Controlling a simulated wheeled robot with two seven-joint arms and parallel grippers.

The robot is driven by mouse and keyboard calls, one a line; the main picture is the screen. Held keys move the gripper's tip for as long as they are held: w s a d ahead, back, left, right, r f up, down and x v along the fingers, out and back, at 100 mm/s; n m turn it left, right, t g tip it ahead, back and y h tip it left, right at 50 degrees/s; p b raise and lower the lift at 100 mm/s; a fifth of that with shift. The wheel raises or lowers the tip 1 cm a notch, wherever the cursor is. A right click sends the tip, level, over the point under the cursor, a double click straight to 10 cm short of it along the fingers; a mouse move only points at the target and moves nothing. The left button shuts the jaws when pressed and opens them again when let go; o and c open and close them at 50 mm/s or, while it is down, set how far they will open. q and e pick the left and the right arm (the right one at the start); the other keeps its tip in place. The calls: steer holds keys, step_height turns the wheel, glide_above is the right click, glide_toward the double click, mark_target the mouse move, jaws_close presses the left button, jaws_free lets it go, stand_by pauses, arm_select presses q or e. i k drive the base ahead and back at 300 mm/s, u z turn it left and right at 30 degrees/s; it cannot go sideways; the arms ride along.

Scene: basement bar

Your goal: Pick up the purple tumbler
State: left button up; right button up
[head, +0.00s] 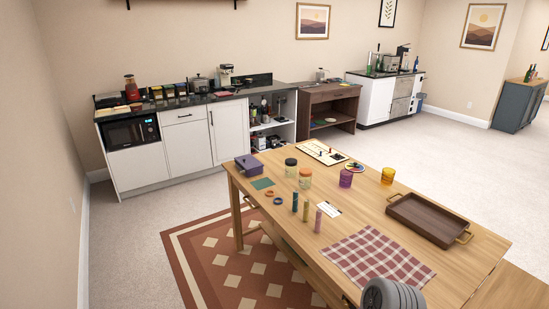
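Neither gripper can be made out, and nothing touches the tumbler. A grey ribbed rounded part shows at the bottom edge, which I cannot identify for sure.
A brown tray (432,220) with handles lies on the right. Several small cylinders, a card (329,209), rings and a purple box (249,164) are to the left. Bare wood lies in front of the tumbler.

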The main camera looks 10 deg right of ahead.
mark_target(346, 179)
steer(key=u, duration=1)
steer(key=i, duration=1.55)
steer(key=z, duration=0.55)
